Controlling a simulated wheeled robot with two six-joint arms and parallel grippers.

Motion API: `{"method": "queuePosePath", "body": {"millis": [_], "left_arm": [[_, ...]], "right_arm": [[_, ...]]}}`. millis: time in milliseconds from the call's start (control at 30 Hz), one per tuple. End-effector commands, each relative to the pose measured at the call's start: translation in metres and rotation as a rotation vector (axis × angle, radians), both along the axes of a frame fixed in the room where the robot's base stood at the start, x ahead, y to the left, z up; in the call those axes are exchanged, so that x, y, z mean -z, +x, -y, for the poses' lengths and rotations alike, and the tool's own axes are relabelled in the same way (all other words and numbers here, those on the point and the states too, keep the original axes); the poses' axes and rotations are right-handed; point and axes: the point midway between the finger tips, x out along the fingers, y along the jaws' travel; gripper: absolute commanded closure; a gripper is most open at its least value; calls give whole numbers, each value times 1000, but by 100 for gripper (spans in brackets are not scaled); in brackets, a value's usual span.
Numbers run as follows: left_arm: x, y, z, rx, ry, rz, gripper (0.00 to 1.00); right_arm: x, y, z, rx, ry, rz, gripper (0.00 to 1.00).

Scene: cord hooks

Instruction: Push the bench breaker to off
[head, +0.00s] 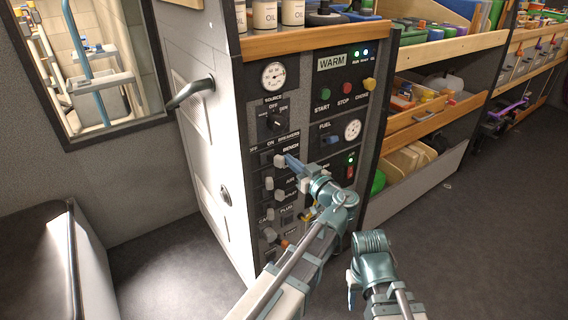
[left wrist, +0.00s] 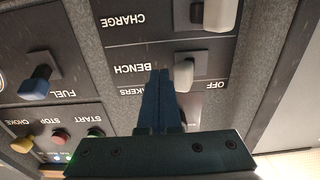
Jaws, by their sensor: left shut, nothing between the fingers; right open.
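The bench breaker is a light grey lever (head: 280,160) at the top of the breaker column on the dark control panel, beside the BENCH label. My left gripper (head: 291,162) is shut and empty, its blue fingertips close at the lever's right side. In the left wrist view, which is upside down, the lever (left wrist: 184,75) shows partly behind the shut blue fingers (left wrist: 163,80); I cannot tell whether they touch. The OFF marking is to the right there, and to the left in the head view. My right gripper (head: 352,290) is open, low and away from the panel.
More breaker levers sit below, including the charge lever (left wrist: 217,15). The source knob (head: 277,122) is above, and the fuel switch (head: 330,139) and red rocker (head: 350,172) are to the right. A handle (head: 190,93) sticks out from the cabinet's left side. Open floor lies right.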

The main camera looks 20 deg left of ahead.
Motion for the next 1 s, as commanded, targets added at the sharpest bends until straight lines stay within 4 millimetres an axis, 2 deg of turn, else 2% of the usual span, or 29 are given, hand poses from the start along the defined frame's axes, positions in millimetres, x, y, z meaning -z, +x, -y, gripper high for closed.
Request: {"method": "queuePosePath", "body": {"millis": [767, 1000], "left_arm": [[0, -24, -19, -1, 0, 0, 100], [0, -23, -18, 0, 0, 0, 100]], "right_arm": [[0, 0, 0, 0, 0, 0, 50], [0, 0, 0, 0, 0, 0, 50]]}}
